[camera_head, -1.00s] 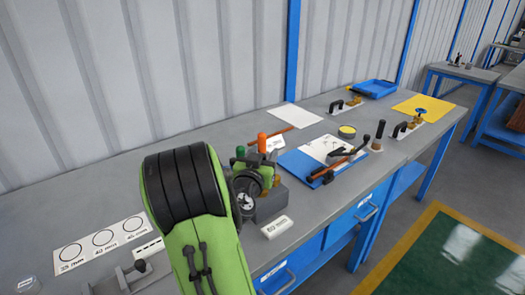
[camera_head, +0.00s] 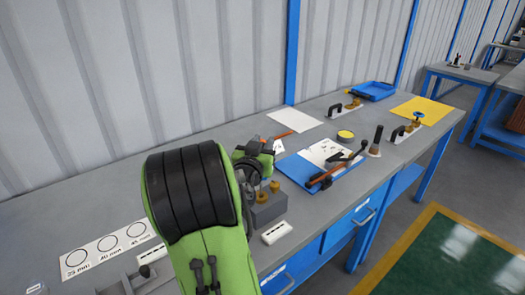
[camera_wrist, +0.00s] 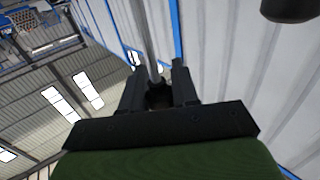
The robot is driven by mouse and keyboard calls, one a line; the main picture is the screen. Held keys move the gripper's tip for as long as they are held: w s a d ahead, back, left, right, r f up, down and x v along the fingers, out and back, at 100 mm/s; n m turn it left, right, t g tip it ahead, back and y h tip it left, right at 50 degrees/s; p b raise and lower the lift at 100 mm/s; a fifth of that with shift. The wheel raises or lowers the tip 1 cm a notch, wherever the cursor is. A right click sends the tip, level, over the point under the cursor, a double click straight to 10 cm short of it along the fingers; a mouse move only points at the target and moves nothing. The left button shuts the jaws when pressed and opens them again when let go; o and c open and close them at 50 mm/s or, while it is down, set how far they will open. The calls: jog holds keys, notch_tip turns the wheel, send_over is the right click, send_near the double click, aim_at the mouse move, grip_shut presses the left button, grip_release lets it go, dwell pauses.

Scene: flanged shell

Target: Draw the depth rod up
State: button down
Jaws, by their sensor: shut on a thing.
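My gripper (camera_head: 262,146) is above and behind a grey block (camera_head: 266,211) on the bench, partly hidden by my own green and black arm. Brass fittings (camera_head: 262,191) show on top of the block. In the wrist view my gripper (camera_wrist: 159,76) has its dark fingers close together on a thin grey rod (camera_wrist: 148,40), which I take to be the depth rod. It runs up the picture between them. The rod's lower end cannot be made out in the head view.
A white label block (camera_head: 277,233) lies in front of the grey block. A blue board (camera_head: 296,167) with paper and tools lies to the right. A ring-size card (camera_head: 108,246) and a grey fixture are at lower left. The rear left bench top is clear.

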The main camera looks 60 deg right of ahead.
jog(key=shift+r, duration=0.45)
jog(key=c, duration=0.9)
grip_release()
jog(key=shift+f, duration=0.1)
jog(key=shift+a, duration=0.25)
jog(key=s+a+b, duration=0.1)
jog(key=a+b, duration=0.1)
jog(key=a, duration=0.3)
jog(key=a+b, duration=0.3)
jog(key=a, duration=0.2)
jog(key=s+a+b, duration=0.1)
jog(key=a+b, duration=0.2)
jog(key=a, duration=0.2)
jog(key=shift+s, duration=0.35)
